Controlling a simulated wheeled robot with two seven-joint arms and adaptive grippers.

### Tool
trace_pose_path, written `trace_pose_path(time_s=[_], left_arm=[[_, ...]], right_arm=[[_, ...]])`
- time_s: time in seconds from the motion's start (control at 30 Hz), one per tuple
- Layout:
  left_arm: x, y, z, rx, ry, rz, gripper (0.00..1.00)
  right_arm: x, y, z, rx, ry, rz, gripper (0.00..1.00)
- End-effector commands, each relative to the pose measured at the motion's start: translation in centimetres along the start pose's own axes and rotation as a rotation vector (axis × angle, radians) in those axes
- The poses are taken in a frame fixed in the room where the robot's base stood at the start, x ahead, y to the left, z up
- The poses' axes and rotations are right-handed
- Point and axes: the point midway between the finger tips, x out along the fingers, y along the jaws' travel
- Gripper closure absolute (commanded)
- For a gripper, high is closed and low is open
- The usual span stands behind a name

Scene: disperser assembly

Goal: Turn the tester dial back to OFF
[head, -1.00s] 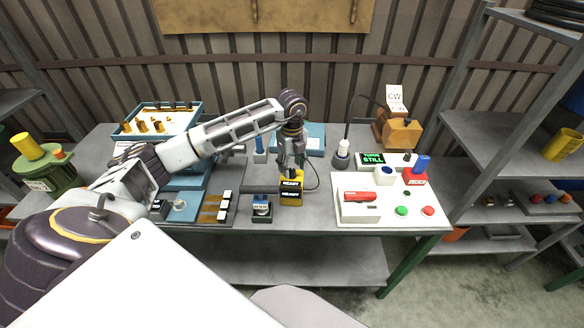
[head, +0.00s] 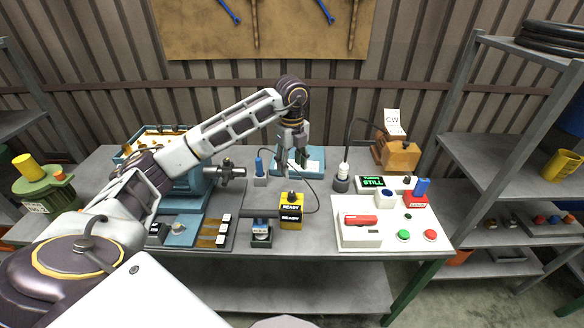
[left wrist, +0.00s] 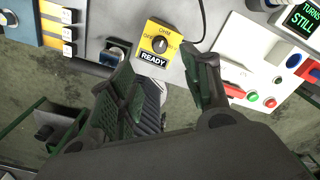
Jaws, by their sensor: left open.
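The yellow tester (head: 291,212) stands near the front of the table, with a black dial on top and a READY label on its front. The left wrist view shows the tester (left wrist: 153,56) from above, with its dial (left wrist: 160,45) and OFF and OHM markings around it. My right gripper is not in view.
A dark cable runs behind the tester. A white panel (head: 385,238) with a red handle and green and red buttons is to the right. The blue machine (head: 192,190) is to the left.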

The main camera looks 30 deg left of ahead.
Motion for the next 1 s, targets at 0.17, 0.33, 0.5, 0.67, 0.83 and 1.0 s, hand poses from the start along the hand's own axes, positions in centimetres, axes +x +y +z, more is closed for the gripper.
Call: trace_pose_path(time_s=[0.17,0.33,0.5,0.67,0.83,1.0], left_arm=[[0.0,0.0,0.0,0.0,0.0,0.0,0.52],[-0.1,-0.1,0.0,0.0,-0.001,-0.004,0.49],[-0.9,-0.5,0.4,-0.003,-0.014,-0.027,0.49],[-1.6,-0.7,1.0,-0.006,-0.039,-0.045,0.49],[-1.6,-0.6,1.2,0.051,-0.047,-0.036,0.49],[-1.5,-0.4,1.0,0.18,-0.041,-0.024,0.49]], right_arm=[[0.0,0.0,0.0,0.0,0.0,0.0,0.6],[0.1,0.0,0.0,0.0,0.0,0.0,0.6],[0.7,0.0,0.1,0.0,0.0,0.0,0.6],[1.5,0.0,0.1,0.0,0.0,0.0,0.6],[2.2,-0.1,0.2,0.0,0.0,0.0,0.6],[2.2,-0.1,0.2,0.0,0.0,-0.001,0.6]])
